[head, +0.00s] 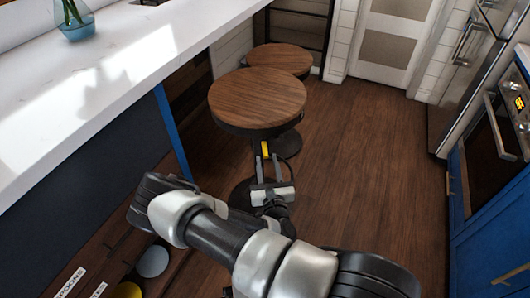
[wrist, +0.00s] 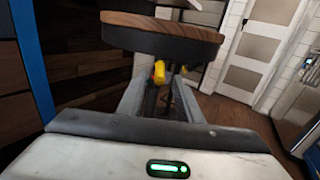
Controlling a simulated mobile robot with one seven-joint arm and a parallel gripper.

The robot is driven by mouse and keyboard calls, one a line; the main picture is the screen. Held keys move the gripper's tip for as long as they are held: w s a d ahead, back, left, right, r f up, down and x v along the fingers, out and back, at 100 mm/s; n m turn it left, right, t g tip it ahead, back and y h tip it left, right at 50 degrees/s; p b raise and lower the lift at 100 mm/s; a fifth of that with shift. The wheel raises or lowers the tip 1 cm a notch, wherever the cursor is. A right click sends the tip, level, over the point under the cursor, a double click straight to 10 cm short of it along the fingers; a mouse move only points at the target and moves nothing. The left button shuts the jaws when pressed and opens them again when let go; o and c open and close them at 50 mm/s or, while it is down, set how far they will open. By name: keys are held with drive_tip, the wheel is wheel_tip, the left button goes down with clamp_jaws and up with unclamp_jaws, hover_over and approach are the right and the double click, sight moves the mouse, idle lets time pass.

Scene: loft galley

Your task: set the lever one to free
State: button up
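The yellow lever (head: 265,148) sticks out under the edge of the nearer round stool (head: 258,98), which has a wooden seat and a dark rim. In the wrist view the lever (wrist: 159,72) shows as a yellow end just below the seat, near the middle. My gripper (head: 267,160) is open. Its two fingers point at the lever, one to each side of its line in the wrist view (wrist: 161,84). Nothing is held. I cannot tell whether the fingers touch the lever. The lever's rear part and pivot are hidden under the seat.
A second stool (head: 284,58) stands just behind. A white counter (head: 110,75) with a blue glass vase (head: 75,20) runs along the left. An oven (head: 495,125) is at the right. The wooden floor (head: 365,150) between is clear.

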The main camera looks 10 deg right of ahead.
sight(265, 149)
drive_tip(key=w, duration=0.6)
drive_tip(key=shift+d+b, duration=0.25)
drive_tip(key=shift+b, duration=0.15)
drive_tip(key=c, duration=0.8)
clamp_jaws()
drive_tip(key=shift+f, duration=0.1)
